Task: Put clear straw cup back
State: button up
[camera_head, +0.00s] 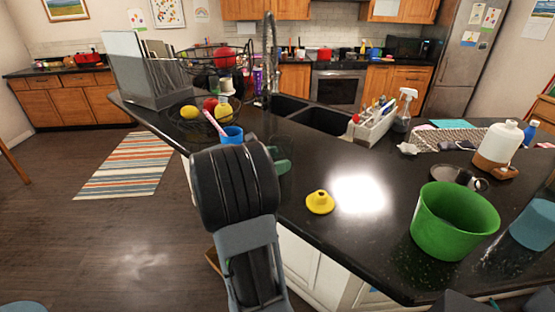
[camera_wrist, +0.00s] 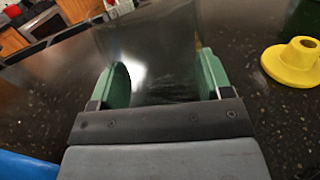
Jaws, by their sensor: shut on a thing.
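My gripper (camera_wrist: 163,82) is shut on the clear straw cup (camera_wrist: 150,45), whose faint see-through wall spans the gap between the green fingers in the wrist view. Its base and any straw cannot be made out. In the head view my gripper (camera_head: 280,160) is over the dark counter, mostly hidden behind my arm, with one green finger showing; the cup is barely visible there. I cannot tell whether the cup touches the counter.
A blue cup (camera_head: 232,135) stands just left of my gripper. A yellow funnel-like piece (camera_head: 320,203) lies to the right on the counter (camera_head: 300,225), with a green bucket (camera_head: 453,222) farther right. A wire fruit basket (camera_head: 188,122) is behind left; the sink (camera_head: 325,120) lies beyond.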

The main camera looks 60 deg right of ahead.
jog(key=shift+f, duration=0.1)
jog(key=o, duration=1)
jog(key=shift+o, duration=0.2)
jog(key=shift+w+r, duration=0.1)
jog(key=shift+r, duration=0.1)
jog(key=b+v, duration=0.1)
jog(key=v, duration=1.1)
jog(key=shift+f, duration=0.15)
